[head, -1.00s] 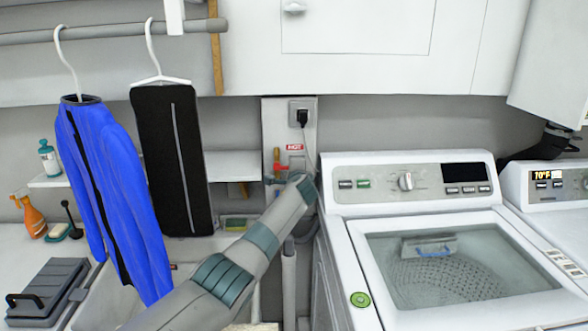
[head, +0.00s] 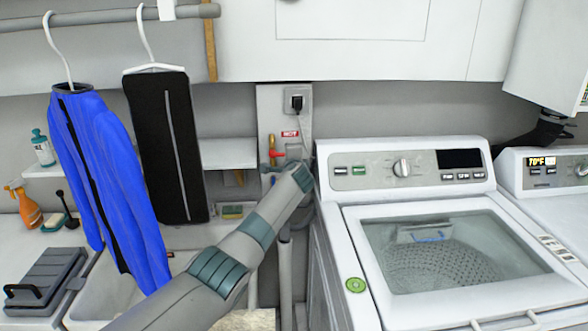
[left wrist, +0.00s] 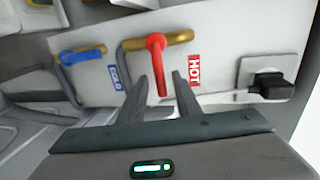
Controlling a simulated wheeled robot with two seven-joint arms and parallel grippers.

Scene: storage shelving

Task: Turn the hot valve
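The hot valve is a red lever (left wrist: 156,62) on a brass pipe, beside a red HOT label (left wrist: 194,72) in the left wrist view. My left gripper (left wrist: 161,78) is open, with one finger on each side of the lever's free end. I cannot tell whether either finger touches it. In the head view the red lever (head: 273,151) shows left of my left arm's end, below the HOT label (head: 290,133); my left fingers cannot be made out there. My right gripper is not in view.
A blue valve (left wrist: 84,53) sits left of the red one, with a blue label. A black plug (left wrist: 270,85) and its cord are to the right. In the head view, a washer (head: 345,215) stands right of my arm, and a blue jacket (head: 110,180) and black garment (head: 165,150) hang left.

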